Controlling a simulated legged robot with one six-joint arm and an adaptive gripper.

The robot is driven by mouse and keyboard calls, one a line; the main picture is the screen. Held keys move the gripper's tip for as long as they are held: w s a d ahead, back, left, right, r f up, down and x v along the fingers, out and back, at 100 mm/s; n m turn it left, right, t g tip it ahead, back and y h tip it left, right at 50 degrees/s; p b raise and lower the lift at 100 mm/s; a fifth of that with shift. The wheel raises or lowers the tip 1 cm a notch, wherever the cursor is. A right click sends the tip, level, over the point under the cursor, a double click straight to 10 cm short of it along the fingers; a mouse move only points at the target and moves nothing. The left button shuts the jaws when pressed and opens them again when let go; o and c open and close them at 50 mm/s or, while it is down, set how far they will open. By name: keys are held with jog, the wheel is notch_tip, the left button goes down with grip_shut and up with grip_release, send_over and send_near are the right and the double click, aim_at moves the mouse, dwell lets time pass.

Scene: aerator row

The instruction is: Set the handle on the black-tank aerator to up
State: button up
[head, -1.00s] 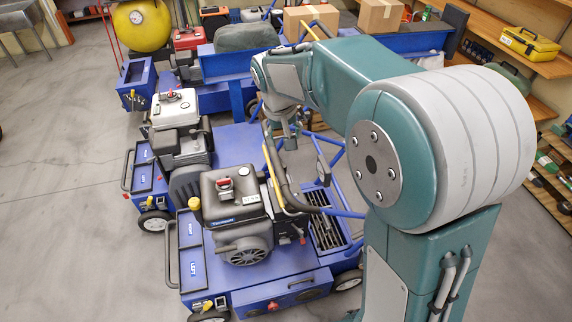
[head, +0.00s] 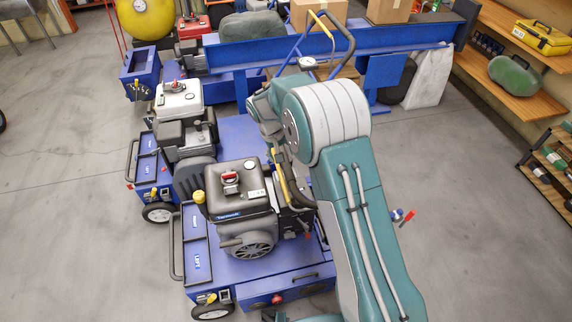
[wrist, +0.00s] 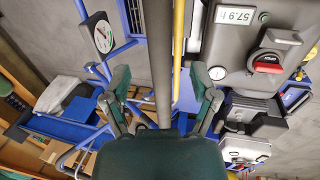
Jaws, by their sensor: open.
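The black-tank aerator stands in front in the head view, with its black tank (head: 236,192) on a blue deck (head: 230,268). The black tank also shows at upper right in the wrist view (wrist: 235,55). A dark handle bar (wrist: 160,45) runs down the middle of the wrist view, beside a yellow bar (wrist: 179,40). In the head view the yellow bar (head: 280,180) slants at the tank's right; my arm hides much of the handle. My gripper (wrist: 160,78) is open, with its fingers on either side of the dark bar. I cannot tell whether they touch it.
A white-tank aerator (head: 178,99) stands close behind. A blue beam frame (head: 230,58) with boxes lies across the back. Shelves (head: 540,95) line the right side. The floor (head: 470,220) at right is clear. A round gauge (wrist: 101,37) is near the left finger.

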aim_at(285, 164)
jog(key=x, duration=0.5)
jog(key=shift+d+f, duration=0.1)
jog(key=shift+f, duration=0.3)
grip_shut()
